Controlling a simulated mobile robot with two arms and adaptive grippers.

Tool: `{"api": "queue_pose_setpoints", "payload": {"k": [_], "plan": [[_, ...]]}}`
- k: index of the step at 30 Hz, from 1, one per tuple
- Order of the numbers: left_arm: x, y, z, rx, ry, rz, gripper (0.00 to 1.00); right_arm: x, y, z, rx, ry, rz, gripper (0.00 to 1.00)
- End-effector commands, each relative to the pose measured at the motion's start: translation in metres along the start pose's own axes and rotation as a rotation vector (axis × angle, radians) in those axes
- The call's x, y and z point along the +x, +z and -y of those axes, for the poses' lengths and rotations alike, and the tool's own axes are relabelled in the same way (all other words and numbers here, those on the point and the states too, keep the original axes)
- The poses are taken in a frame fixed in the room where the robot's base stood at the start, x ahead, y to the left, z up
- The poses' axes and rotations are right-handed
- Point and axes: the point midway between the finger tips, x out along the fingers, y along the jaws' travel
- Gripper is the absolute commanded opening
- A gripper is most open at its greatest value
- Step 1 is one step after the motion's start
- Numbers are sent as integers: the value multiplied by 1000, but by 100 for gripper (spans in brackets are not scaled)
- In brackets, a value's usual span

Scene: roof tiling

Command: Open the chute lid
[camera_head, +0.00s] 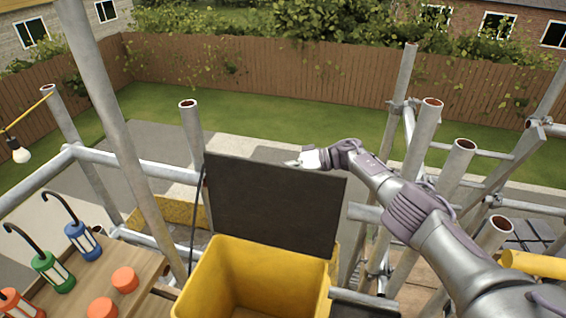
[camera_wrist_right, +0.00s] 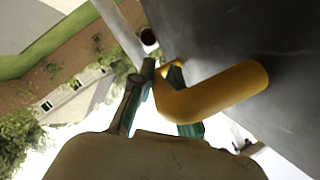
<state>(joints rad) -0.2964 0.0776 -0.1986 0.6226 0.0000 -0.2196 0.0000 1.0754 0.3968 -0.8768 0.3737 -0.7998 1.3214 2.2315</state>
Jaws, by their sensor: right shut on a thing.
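The chute lid (camera_head: 272,207) is a dark flat panel. It stands raised at the back of the yellow chute (camera_head: 207,277), and the chute's mouth is uncovered. My right gripper (camera_head: 292,163) is at the lid's top edge, partly hidden behind it. In the right wrist view my right gripper (camera_wrist_right: 160,78) is shut on a yellow bent handle (camera_wrist_right: 228,88) beside the lid's dark face (camera_wrist_right: 255,55). My left gripper is not in view.
Scaffold poles (camera_head: 110,110) stand left and right of the chute. A wooden board (camera_head: 140,265) at left holds lanterns (camera_head: 82,240) and orange discs (camera_head: 124,279). A yellow tube (camera_head: 535,264) lies at right. A fence (camera_head: 250,75) and lawn lie beyond.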

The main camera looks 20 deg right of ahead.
Motion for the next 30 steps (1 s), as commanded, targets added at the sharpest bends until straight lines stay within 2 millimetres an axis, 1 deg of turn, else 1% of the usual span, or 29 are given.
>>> {"api": "queue_pose_setpoints", "payload": {"k": [3,12,13,14,15,23,26,30], "plan": [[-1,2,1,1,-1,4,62,3,4,0,9,-5,6,0],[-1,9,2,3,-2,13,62,3,5,0,9,-4,8,0],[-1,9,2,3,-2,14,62,3,5,0,9,-4,8,19],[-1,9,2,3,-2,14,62,3,5,0,9,-5,8,24],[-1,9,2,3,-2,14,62,3,4,0,8,-5,8,27],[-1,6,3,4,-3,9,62,1,3,0,6,-4,5,27],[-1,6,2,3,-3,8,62,-8,3,-1,7,-2,3,27],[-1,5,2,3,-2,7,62,-33,3,-1,6,0,3,27]]}}
